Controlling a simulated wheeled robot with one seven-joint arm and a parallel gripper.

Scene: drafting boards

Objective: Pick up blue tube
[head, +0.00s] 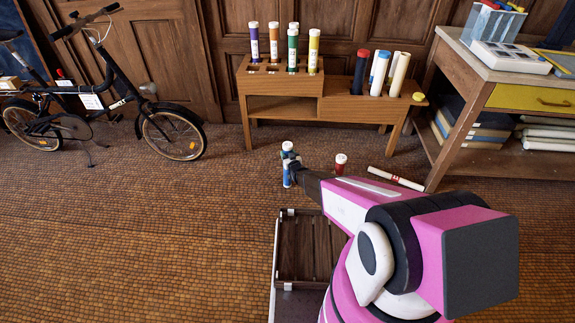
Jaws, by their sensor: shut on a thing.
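A blue tube (287,180) with a white cap stands upright, or is held upright, in front of the wooden stand. My gripper (290,163) is at its upper part and is shut on it. My gripper hides part of the tube, and its fingers are small and dark here. I cannot tell whether the tube's bottom touches the floor.
A wooden stand (284,107) at the back holds several upright coloured tubes. A slatted crate (276,245) is nearer me. A bicycle (110,90) stands left; a workbench (480,68) is right.

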